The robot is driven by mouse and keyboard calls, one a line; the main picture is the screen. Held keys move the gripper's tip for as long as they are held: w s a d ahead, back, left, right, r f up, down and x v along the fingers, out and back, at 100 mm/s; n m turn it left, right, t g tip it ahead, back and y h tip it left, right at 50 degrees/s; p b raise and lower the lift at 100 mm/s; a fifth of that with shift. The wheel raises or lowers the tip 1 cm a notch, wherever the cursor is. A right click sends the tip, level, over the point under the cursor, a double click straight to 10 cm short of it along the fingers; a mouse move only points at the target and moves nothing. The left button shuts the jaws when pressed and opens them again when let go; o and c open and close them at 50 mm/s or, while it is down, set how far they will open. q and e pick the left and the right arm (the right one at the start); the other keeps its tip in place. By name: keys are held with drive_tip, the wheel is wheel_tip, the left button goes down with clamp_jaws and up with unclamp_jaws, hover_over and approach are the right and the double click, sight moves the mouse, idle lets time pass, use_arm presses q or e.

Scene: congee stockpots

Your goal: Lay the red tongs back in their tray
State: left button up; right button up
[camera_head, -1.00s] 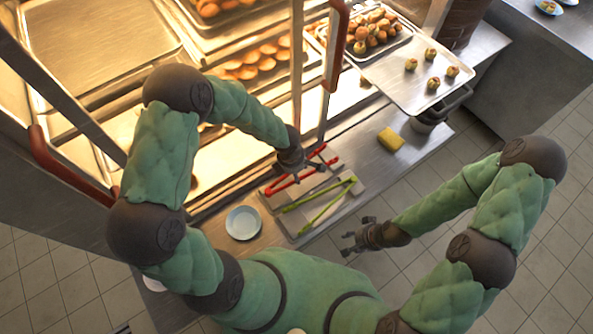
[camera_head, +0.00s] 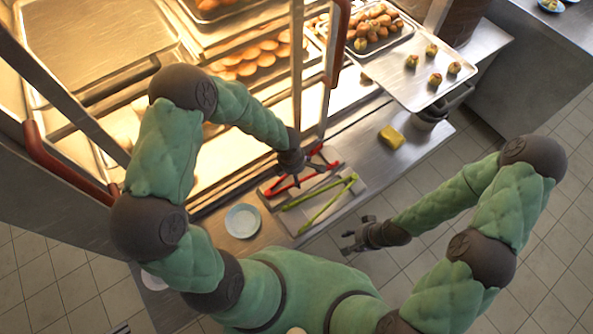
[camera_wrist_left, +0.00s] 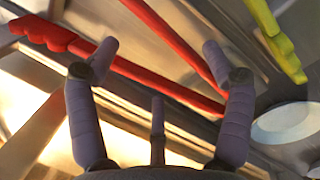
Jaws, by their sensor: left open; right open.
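The red tongs (camera_head: 284,187) lie spread at the back side of the metal tray (camera_head: 292,221) on the counter; they also show in the left wrist view (camera_wrist_left: 165,88). The green tongs (camera_head: 328,207) lie in the front part of the same tray, with one end in the wrist view (camera_wrist_left: 283,48). My left gripper (camera_head: 296,178) is open over the red tongs. In the wrist view its fingers (camera_wrist_left: 159,48) are apart, with the red arms crossing beyond them; I cannot tell whether they touch. My right gripper (camera_head: 348,242) is open and empty, in front of the counter.
The glowing pastry case with red-handled doors (camera_head: 338,45) stands close behind my left arm. A tray with buns (camera_head: 400,84) is at the back right.

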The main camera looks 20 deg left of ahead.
use_arm(q)
wheel_tip(320, 180, up, 12)
drive_tip(key=s+a, duration=0.1)
drive_tip(key=shift+s, duration=0.3)
drive_tip(key=shift+a+f, duration=0.1)
idle(0.3)
